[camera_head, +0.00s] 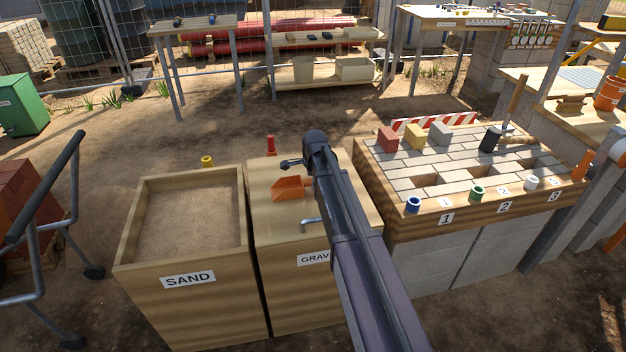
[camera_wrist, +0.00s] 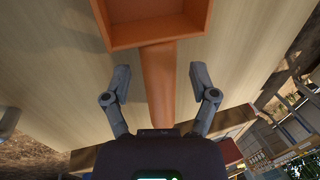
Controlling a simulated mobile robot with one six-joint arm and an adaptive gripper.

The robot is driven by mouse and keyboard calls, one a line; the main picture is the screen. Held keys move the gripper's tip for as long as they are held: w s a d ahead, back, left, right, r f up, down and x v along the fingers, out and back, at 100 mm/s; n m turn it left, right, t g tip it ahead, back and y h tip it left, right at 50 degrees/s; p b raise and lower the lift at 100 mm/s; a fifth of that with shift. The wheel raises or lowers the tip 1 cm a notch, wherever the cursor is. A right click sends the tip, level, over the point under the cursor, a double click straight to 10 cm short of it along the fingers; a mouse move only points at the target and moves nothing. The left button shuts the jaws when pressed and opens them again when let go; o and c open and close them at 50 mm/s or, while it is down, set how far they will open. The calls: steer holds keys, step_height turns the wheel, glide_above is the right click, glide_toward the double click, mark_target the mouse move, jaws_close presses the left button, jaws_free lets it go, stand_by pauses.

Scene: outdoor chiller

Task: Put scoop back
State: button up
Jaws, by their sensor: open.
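The orange scoop (camera_head: 288,187) is over the wooden top of the bin marked "GRAV…" (camera_head: 325,285), its label partly hidden by my arm. In the wrist view the scoop's square pan (camera_wrist: 155,22) is at the top and its handle (camera_wrist: 162,85) runs down toward my palm. My gripper (camera_head: 291,163) is just behind the scoop in the head view. In the wrist view my gripper (camera_wrist: 160,72) is open, one finger on each side of the handle, with gaps on both sides. I cannot tell whether the scoop rests on the top.
An open sand bin (camera_head: 190,220) stands to the left. A metal handle (camera_head: 310,221) sits at the gravel bin's front. To the right, a paved bench (camera_head: 450,172) holds coloured blocks, a mallet (camera_head: 490,138) and small rolls. A cart (camera_head: 45,205) stands far left.

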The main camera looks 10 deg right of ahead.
steer(key=p+v, duration=1)
steer(key=v, duration=0.1)
stand_by(0.4)
steer(key=shift+r, duration=0.1)
steer(key=shift+s, duration=0.1)
stand_by(0.5)
steer(key=s+a+n+g, duration=0.2)
steer(key=s+n+g, duration=0.1)
steer(key=s+n, duration=1.5)
steer(key=s, duration=0.8)
steer(key=shift+f, duration=0.3)
steer(key=shift+w, duration=0.1)
steer(key=shift+c, duration=1.2)
